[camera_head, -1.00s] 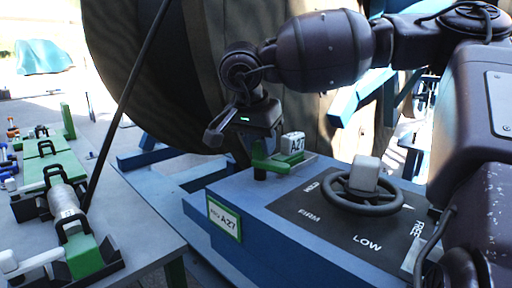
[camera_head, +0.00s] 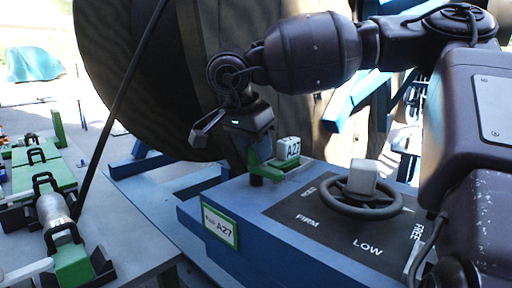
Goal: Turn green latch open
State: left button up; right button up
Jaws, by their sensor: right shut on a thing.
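A dark post shows under that end. My left gripper is not in view.
A handwheel (camera_head: 360,199) with a grey knob stands on the box's dial panel, right of the latch. A large cable reel (camera_head: 125,70) is close behind my gripper. A bench with green clamps (camera_head: 40,178) and a dark slanted rod are at left.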

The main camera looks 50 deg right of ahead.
jog(key=o, duration=0.9)
jog(key=v, duration=1)
jog(key=shift+a+r, duration=0.2)
jog(key=shift+r, duration=0.1)
